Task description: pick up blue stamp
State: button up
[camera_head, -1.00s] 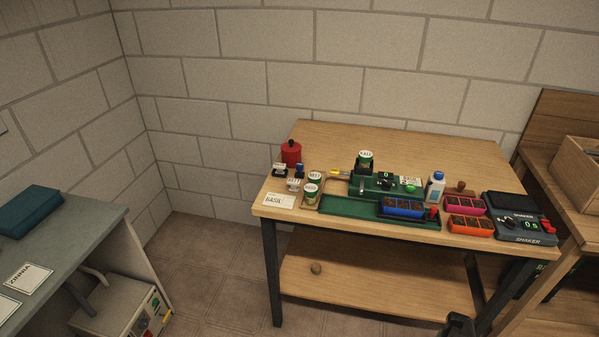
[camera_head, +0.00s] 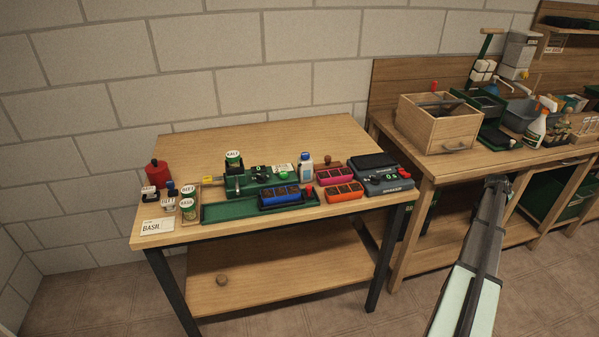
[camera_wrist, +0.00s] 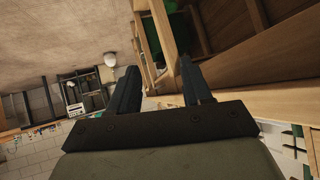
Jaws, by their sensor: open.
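The blue stamp (camera_head: 171,188) appears as a small dark blue handle at the left end of the wooden table, in front of a red canister (camera_head: 158,173). Its base is partly hidden by the small items around it. In the head view my arm is at the lower right, far to the right of the stamp. The stamp cannot be made out in the wrist view.
A white BASIL card (camera_head: 157,227), labelled round tins (camera_head: 188,207) and a green tray (camera_head: 230,210) crowd the table's front left. The table's back is clear. A wooden crate (camera_head: 438,126) stands on the right bench.

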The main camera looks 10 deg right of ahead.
jog(key=w+r+n+t, duration=0.1)
jog(key=w+r, duration=0.6)
jog(key=r, duration=0.6)
jog(key=w+r, duration=0.6)
jog(key=r, duration=0.8)
jog(key=w+a+r+n, duration=0.1)
jog(key=w+a+r, duration=0.1)
jog(key=a, duration=0.3)
jog(key=w+a+r+n+y, duration=0.1)
jog(key=w+a+r, duration=0.1)
jog(key=w+a, duration=0.2)
jog(key=w+a+r+n+t+y, duration=0.1)
jog(key=w+a+r, duration=0.1)
jog(key=w+a, duration=0.2)
jog(key=shift+w+a, duration=0.35)
jog(key=shift+a, duration=0.45)
jog(key=w+a+f+n+y, duration=0.2)
jog(key=w+a+n, duration=0.15)
jog(key=a, duration=1.45)
jog(key=w+a+f+n+y, duration=0.25)
jog(key=w+a, duration=0.25)
jog(key=a, duration=1.2)
jog(key=w+a+f+n+y, duration=0.15)
jog(key=w+a+n, duration=0.3)
jog(key=a, duration=1.35)
jog(key=n+g+y, duration=0.4)
jog(key=n, duration=0.6)
send_near(170, 182)
jog(key=x, duration=1.2)
